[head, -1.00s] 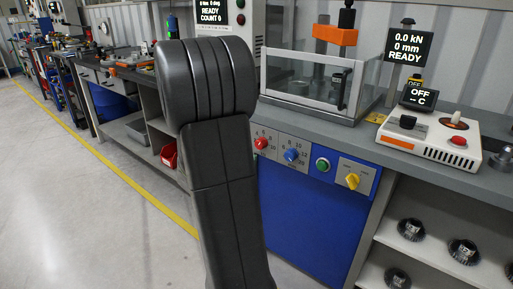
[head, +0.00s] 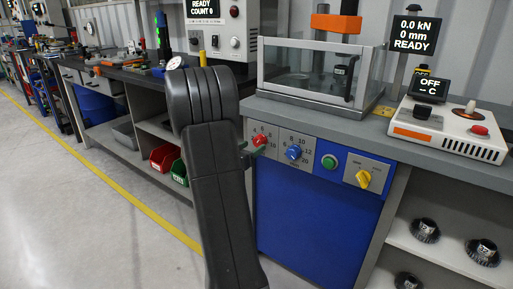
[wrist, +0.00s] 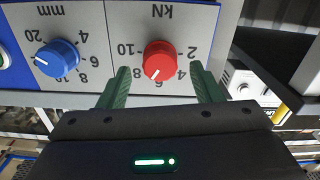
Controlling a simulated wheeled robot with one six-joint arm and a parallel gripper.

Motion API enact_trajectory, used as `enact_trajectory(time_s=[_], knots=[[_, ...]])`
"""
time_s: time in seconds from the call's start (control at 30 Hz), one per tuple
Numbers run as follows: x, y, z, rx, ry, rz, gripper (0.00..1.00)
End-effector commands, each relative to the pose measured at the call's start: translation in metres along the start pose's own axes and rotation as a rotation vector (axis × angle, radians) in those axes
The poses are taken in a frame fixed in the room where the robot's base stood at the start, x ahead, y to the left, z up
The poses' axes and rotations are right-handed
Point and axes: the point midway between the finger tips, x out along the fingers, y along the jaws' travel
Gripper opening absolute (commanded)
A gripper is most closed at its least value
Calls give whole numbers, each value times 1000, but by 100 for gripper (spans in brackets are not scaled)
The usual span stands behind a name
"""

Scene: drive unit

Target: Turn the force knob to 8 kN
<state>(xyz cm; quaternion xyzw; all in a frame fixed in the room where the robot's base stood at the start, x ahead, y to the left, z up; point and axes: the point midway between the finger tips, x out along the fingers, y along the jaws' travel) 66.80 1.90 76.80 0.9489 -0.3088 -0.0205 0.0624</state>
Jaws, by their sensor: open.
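The red force knob (wrist: 159,60) is on a grey plate marked kN, which appears upside down in the wrist view.
The blue mm knob (wrist: 57,58) is beside the red one. Along the panel are a green button (head: 329,162) and a yellow switch (head: 364,179). A display (head: 414,35) reads 0.0 kN, 0 mm, READY. The clear guarded press (head: 318,70) stands on the bench above.

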Motion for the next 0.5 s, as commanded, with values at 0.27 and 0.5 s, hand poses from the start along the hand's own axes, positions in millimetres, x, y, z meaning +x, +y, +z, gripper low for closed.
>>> enact_trajectory(time_s=[0.27,0.5], knots=[[32,0,0,0,0,0,59],[36,0,0,0,0,-1,59]])
